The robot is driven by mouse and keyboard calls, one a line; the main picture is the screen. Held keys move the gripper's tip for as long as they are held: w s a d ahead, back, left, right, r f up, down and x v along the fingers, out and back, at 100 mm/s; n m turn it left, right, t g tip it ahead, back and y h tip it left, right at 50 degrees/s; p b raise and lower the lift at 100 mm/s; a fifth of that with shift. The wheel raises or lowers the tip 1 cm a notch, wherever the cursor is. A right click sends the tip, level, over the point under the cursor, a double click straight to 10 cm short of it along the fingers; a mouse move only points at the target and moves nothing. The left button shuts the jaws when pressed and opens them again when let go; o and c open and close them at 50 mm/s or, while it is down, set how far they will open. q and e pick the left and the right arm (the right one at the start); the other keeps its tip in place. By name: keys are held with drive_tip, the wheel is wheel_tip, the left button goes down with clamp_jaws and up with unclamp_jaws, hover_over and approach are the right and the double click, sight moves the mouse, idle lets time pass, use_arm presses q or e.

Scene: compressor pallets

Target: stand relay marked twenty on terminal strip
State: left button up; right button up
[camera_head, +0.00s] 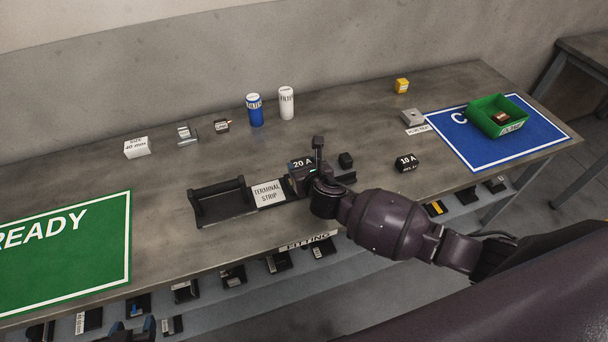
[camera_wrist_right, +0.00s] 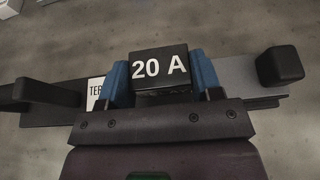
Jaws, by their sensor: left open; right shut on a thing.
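The black relay marked 20 A (camera_head: 302,163) is upright between the blue fingers of my right gripper (camera_head: 306,176). In the right wrist view the relay (camera_wrist_right: 159,70) sits between the shut fingers (camera_wrist_right: 160,80), its label facing the camera. The black terminal strip (camera_head: 225,212), with its white label, lies along the front of the table; it also shows in the right wrist view (camera_wrist_right: 52,112). The relay is over the strip's right part; whether it touches cannot be told. My left gripper (camera_head: 134,330) is open and empty at the bottom edge, partly cut off.
A black 10 A relay (camera_head: 406,162) stands to the right. A blue can (camera_head: 255,110) and a white can (camera_head: 286,103) stand behind. A green bin (camera_head: 498,116) sits on the blue mat (camera_head: 465,150). The green READY mat (camera_head: 70,265) is at left. Parts fill the shelf below.

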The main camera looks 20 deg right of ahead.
drive_tip(key=shift+f+b, duration=0.3)
drive_tip(key=shift+f, duration=1.2)
drive_tip(key=shift+f, duration=0.15)
drive_tip(key=o, duration=0.7)
drive_tip(key=shift+c, duration=0.2)
